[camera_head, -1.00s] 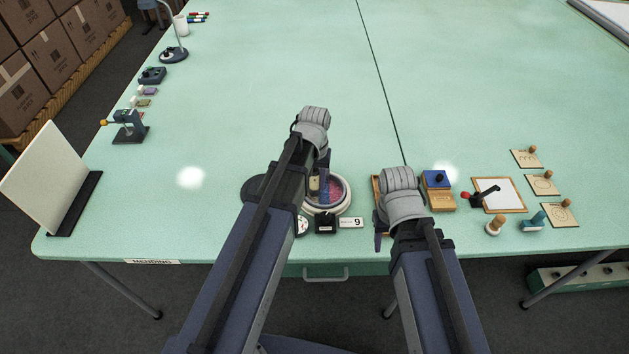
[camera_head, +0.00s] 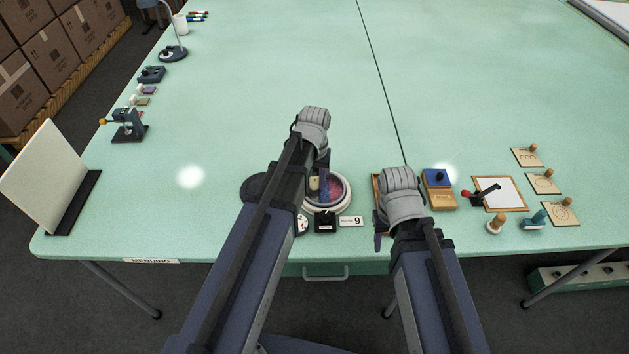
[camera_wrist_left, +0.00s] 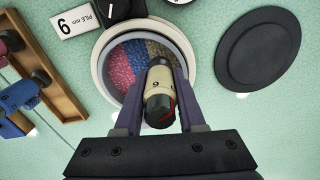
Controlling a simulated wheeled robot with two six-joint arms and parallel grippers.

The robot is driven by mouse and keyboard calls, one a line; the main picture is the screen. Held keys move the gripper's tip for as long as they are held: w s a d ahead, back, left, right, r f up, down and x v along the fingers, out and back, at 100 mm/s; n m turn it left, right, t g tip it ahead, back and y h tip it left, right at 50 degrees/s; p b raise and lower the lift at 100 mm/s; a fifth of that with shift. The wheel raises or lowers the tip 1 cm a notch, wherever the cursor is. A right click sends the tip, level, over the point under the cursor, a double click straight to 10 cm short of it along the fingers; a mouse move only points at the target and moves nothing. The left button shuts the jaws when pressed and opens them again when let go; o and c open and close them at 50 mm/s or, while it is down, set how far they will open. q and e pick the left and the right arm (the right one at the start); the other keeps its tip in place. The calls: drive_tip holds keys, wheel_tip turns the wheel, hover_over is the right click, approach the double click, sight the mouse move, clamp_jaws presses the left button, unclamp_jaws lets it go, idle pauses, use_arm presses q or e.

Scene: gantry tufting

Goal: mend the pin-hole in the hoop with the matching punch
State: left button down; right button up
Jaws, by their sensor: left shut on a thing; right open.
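The hoop (camera_head: 347,197) is a pale ring on the table, and its tufted cloth (camera_wrist_left: 122,68) has pink, blue and tan stripes in the left wrist view. My left gripper (camera_wrist_left: 160,68) is shut on a cream and black punch (camera_wrist_left: 159,84) with a red mark and a digit I cannot read surely. The punch is over the cloth and hides part of it; whether its tip touches is hidden. The pin-hole cannot be made out. My right gripper (camera_head: 380,240) is open beside the wooden tray, mostly hidden by its own wrist.
A dark disc (camera_wrist_left: 257,50) lies beside the hoop. The wooden tray (camera_wrist_left: 53,75) holds maroon and blue punches.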

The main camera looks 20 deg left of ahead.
use_arm(q)
drive_tip(key=shift+f+b, duration=0.45)
idle(1.3)
drive_tip(key=shift+s, duration=0.1)
wheel_tip(320, 180, up, 7)
drive_tip(key=p, duration=0.7)
idle(0.6)
